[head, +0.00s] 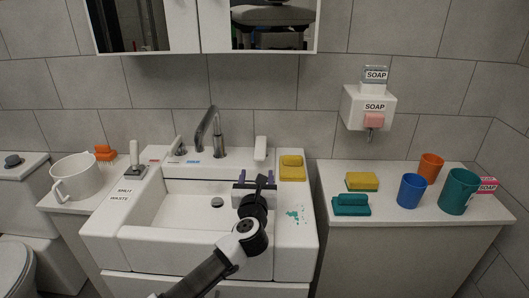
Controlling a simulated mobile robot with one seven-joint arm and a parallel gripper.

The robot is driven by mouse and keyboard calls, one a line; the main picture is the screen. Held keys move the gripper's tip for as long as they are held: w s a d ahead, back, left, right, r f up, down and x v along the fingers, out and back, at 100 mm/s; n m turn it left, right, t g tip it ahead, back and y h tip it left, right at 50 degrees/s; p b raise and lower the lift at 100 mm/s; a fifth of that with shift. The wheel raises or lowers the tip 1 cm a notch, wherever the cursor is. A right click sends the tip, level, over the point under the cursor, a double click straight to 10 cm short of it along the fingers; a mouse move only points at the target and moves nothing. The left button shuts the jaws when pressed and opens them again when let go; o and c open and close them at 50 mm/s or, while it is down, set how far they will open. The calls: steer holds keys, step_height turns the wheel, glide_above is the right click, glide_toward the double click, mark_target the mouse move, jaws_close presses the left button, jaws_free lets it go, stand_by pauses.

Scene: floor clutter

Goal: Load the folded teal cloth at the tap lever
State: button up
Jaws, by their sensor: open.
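The folded teal cloth (350,205) lies on the right counter near its left front edge. The tap (209,133) rises behind the basin. A white lever (175,147) stands left of the spout, near red and blue marks; another white upright piece (260,149) stands to its right. Which one is the tap lever is not clear.
A folded yellow cloth (291,168) and a teal smear (295,213) are on the sink's right ledge. A yellow-green sponge (362,181), blue cup (411,191), orange cup (431,167) and teal mug (458,191) stand on the right counter (390,218). A soap dispenser (368,107) hangs above.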

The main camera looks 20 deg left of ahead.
mark_target(259, 154)
steer(key=p+x, duration=0.2)
steer(key=x, duration=1)
steer(key=shift+d, duration=0.1)
jaws_close()
steer(key=shift+w+r+p, duration=0.1)
steer(key=shift+r+p, duration=0.5)
steer(key=shift+r, duration=0.1)
steer(key=shift+c, duration=1.1)
jaws_free()
steer(key=shift+o, duration=1.1)
steer(key=shift+f, duration=0.1)
steer(key=b+v, duration=0.3)
steer(key=v, duration=1)
steer(key=shift+s, duration=0.4)
